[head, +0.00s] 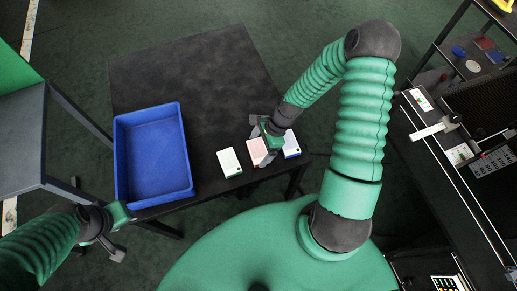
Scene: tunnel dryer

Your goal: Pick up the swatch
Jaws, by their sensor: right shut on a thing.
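Several small swatches lie near the front edge of the black table. One is white with a green edge (229,162). A pink swatch (257,152) is in the middle, and a white one with a blue edge (291,144) is on the right. My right gripper (262,143) is at the pink swatch and shut on it, partly covering its far end. Whether the pink swatch is clear of the table cannot be told. My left gripper (117,251) is empty, low at the left, away from the swatches; its finger opening is unclear.
An empty blue bin (188,188) stands on the left of the black table (190,75). The back of the table is bare. A grey-topped stand (22,130) is at the far left. A dark bench with equipment (430,165) is at the right.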

